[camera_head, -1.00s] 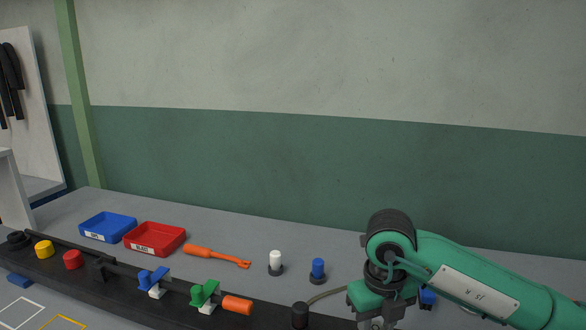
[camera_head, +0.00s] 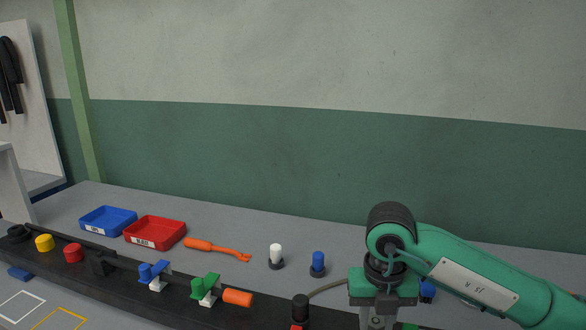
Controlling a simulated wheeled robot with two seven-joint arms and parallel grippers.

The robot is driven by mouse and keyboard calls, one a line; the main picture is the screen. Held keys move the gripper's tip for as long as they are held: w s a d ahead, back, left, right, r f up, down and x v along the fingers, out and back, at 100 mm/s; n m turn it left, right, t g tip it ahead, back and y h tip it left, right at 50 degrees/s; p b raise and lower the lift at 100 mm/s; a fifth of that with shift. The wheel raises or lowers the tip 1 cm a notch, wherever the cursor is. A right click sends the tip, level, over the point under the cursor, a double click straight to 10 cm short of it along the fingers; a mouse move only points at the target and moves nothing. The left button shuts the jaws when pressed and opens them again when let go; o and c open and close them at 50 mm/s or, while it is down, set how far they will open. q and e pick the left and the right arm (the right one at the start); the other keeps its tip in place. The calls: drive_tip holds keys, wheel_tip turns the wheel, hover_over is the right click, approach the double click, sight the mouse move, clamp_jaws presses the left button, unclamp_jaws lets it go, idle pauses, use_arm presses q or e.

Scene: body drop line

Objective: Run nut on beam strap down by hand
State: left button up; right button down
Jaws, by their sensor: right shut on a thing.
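My right gripper (camera_head: 377,322) points down at the bottom edge of the picture, over the front of the bench at the right. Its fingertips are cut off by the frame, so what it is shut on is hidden. The nut and the beam strap cannot be made out; a sliver of green shows just right of the gripper at the bottom edge. My left gripper is not in view.
A black beam (camera_head: 125,279) along the bench front carries a blue clamp (camera_head: 151,272), a green clamp (camera_head: 203,287) with an orange handle (camera_head: 238,298), and knobs. Blue tray (camera_head: 108,229), red tray (camera_head: 155,246), orange wrench (camera_head: 217,249), white (camera_head: 276,254) and blue (camera_head: 318,263) pegs stand behind.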

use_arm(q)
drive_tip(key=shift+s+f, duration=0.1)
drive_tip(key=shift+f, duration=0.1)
use_arm(e)
drive_tip(key=shift+s+a+f, duration=0.2)
drive_tip(key=shift+a+f, duration=0.2)
drive_tip(key=shift+a, duration=0.1)
drive_tip(key=c, duration=1.2)
unclamp_jaws()
drive_tip(key=shift+s+a, duration=0.1)
drive_tip(key=shift+a, duration=0.05)
drive_tip(key=shift+o, duration=1.2)
drive_tip(key=shift+a, duration=0.1)
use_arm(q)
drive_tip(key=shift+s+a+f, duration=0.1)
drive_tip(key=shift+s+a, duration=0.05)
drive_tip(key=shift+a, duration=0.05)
use_arm(e)
drive_tip(key=shift+w, duration=0.3)
drive_tip(key=shift+w+d, duration=0.15)
drive_tip(key=shift+d, duration=0.05)
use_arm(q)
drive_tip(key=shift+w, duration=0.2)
use_arm(e)
drive_tip(key=shift+r, duration=0.1)
